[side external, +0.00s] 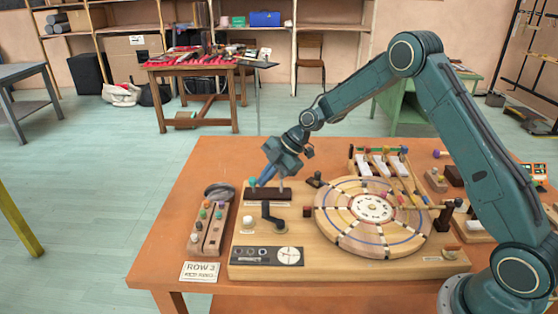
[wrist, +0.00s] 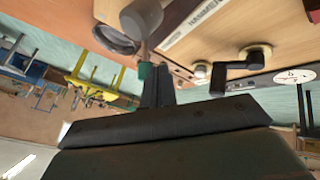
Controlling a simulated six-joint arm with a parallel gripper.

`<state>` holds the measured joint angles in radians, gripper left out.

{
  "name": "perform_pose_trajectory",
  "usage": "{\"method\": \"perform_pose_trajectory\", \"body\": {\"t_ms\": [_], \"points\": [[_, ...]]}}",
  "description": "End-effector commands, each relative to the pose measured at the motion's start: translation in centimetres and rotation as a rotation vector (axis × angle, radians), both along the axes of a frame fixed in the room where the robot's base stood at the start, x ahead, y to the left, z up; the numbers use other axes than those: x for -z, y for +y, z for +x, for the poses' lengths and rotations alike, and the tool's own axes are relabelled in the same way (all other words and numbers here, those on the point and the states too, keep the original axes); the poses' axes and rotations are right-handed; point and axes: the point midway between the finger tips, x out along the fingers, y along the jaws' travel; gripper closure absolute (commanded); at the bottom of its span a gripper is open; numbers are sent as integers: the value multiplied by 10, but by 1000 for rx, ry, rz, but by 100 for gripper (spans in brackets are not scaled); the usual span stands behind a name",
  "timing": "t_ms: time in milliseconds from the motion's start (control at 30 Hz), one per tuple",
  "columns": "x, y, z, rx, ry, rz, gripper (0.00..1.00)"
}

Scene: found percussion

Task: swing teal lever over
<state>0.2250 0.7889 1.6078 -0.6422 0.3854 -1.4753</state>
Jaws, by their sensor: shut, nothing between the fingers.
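A small teal knob (side external: 252,182) shows at the left end of a dark block (side external: 268,195) on the wooden board, at its back left. I take it for the end of the teal lever; its stem is hard to make out. My gripper (side external: 265,179) reaches down over this block, with its fingertips close to the right of the knob. In the wrist view the shut fingers (wrist: 157,84) have a teal piece (wrist: 145,70) right beside them on the left. I cannot tell whether they touch. Nothing shows between the fingers.
A black crank (side external: 272,217) stands just in front of the block, with a white knob (side external: 249,222) to its left. A round segmented wooden wheel (side external: 373,250) fills the board's right part. A tray with coloured knobs (side external: 207,231) lies to the left.

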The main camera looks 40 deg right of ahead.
Motion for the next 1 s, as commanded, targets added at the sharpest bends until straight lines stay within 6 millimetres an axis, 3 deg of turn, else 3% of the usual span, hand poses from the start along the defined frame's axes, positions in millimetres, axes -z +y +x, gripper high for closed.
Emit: {"method": "perform_pose_trajectory", "body": {"t_ms": [1000], "points": [[-3,-15,15,1,178,180,100]]}}
